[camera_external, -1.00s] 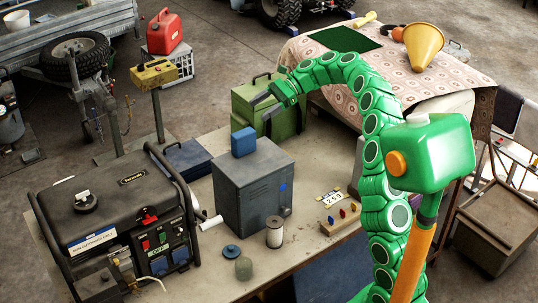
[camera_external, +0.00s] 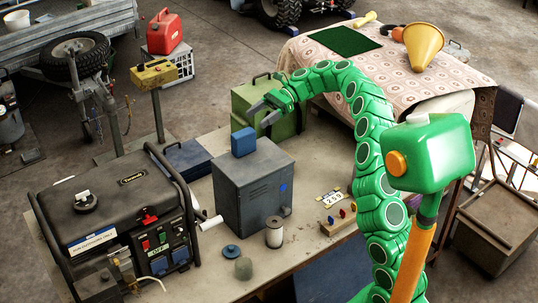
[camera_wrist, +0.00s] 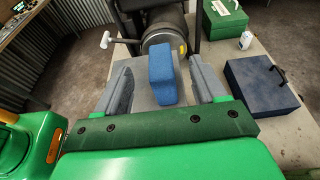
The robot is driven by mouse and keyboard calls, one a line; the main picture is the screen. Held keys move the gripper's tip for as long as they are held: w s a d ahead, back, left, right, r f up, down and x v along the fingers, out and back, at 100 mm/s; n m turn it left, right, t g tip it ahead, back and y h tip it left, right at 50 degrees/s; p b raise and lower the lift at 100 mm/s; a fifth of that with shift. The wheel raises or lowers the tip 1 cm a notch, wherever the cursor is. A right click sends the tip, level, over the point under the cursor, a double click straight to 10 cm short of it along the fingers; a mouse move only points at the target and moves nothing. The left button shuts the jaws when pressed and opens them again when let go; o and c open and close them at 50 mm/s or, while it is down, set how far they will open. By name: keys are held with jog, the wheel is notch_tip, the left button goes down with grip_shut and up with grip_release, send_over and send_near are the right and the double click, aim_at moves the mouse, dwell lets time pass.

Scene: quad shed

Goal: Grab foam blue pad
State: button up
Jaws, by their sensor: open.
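The blue foam pad (camera_external: 243,142) stands upright on top of a grey metal cabinet (camera_external: 252,190) on the workbench. In the wrist view the pad (camera_wrist: 161,72) shows between the two grey fingers, a little beyond their tips. My gripper (camera_external: 260,115) is above and just to the right of the pad in the external view, open and empty. In the wrist view its fingers (camera_wrist: 160,85) are spread wide, with space on both sides of the pad.
A black generator (camera_external: 115,225) stands left of the cabinet. A green box (camera_external: 262,103) and a flat dark blue case (camera_external: 187,158) lie behind it. A spool (camera_external: 274,233) and a small block with coloured knobs (camera_external: 338,220) are in front and to the right.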

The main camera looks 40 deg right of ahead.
aim_at(246, 131)
jog(key=shift+d+f+x, duration=0.1)
jog(key=shift+f+x, duration=0.15)
jog(key=shift+x, duration=1.1)
jog(key=shift+d+f+x, duration=0.1)
jog(key=shift+f+x, duration=0.15)
jog(key=shift+x, duration=1.05)
jog(key=shift+f+x, duration=0.25)
jog(key=shift+x, duration=1.1)
jog(key=shift+s+d, duration=0.1)
jog(key=shift+s, duration=0.05)
jog(key=c, duration=1)
